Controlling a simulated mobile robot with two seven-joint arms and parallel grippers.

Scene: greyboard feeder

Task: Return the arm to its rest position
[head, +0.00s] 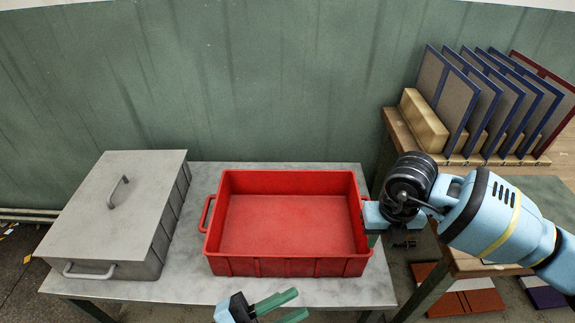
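My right arm comes in from the right, bent, and its gripper (373,238) is at the right side of the red crate (287,268). The crate's right handle is mostly hidden there, and I cannot tell whether the fingers touch or hold it. My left gripper (285,306) shows at the bottom edge, in front of the crate. Its two green fingers are apart with nothing between them.
The red crate is empty and stands on a grey table (178,290). A closed grey box (95,210) with handles is on the left. A wooden rack (422,118) with several blue-edged boards and a red-edged one stands at the right. Boards lie below it.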

